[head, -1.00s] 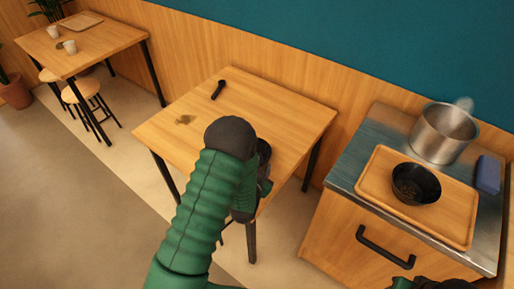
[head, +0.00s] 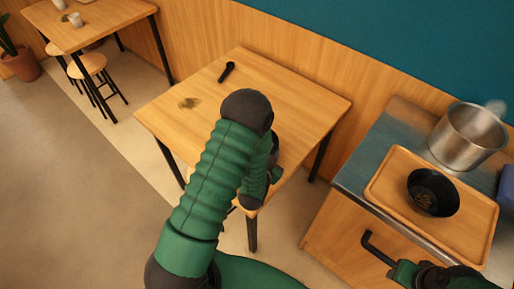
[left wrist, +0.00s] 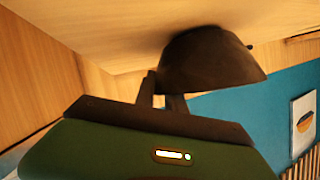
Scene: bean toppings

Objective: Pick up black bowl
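In the left wrist view, a black bowl (left wrist: 208,62) is at the pale wooden tabletop (left wrist: 95,28); the tabletop fills the top of this picture. My left gripper's two dark fingers (left wrist: 162,90) are at the bowl's left edge, one beside the wall and one partly behind the rim. The gap between them is narrow, and whether they grip the rim is unclear. In the head view, my left gripper (head: 273,172) is mostly behind my green forearm over the small table (head: 305,100), which hides that bowl.
A second black bowl (head: 432,192) with brownish contents sits on a wooden tray (head: 478,235) on the metal-topped counter (head: 362,160). A steel pot (head: 468,138) stands behind it. A black object (head: 227,72) and a dark stain (head: 189,103) are on the small table.

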